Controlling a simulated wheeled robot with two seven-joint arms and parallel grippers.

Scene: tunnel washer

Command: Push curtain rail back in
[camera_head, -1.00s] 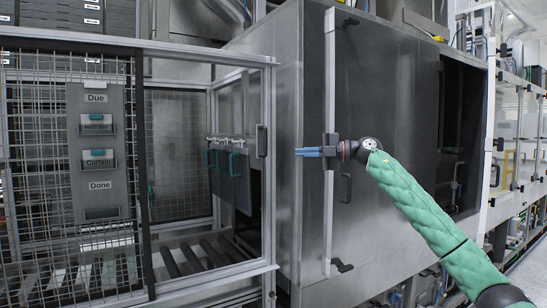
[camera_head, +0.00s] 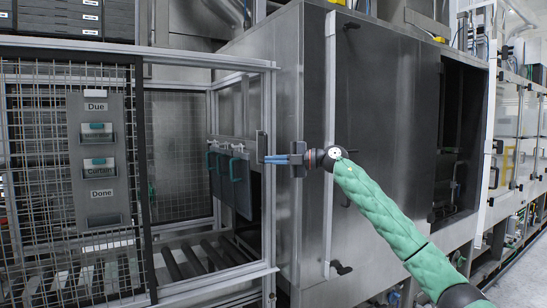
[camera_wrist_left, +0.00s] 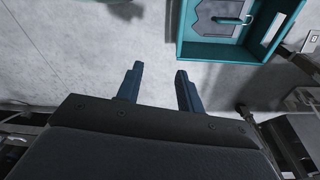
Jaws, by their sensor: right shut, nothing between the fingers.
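The curtain rail (camera_head: 232,143) shows as a pale bar inside the framed opening left of the big steel cabinet. Dark curtain panels (camera_head: 240,190) with green handles hang below it. My right gripper (camera_head: 266,160) is shut and empty. Its blue fingers point left and overlap the dark handle on the opening's frame post in the picture; I cannot tell if they touch anything. The rail's right end is hidden behind the post. My left gripper (camera_wrist_left: 156,76) is open and empty in the left wrist view, its two blue fingers apart above a grey floor.
The steel cabinet (camera_head: 380,130) stands right of the opening, close to my right arm. A mesh fence (camera_head: 40,250) with a Due/Done card board (camera_head: 101,150) is at left. Rollers (camera_head: 200,258) lie below the panels. A teal tray (camera_wrist_left: 190,50) shows in the left wrist view.

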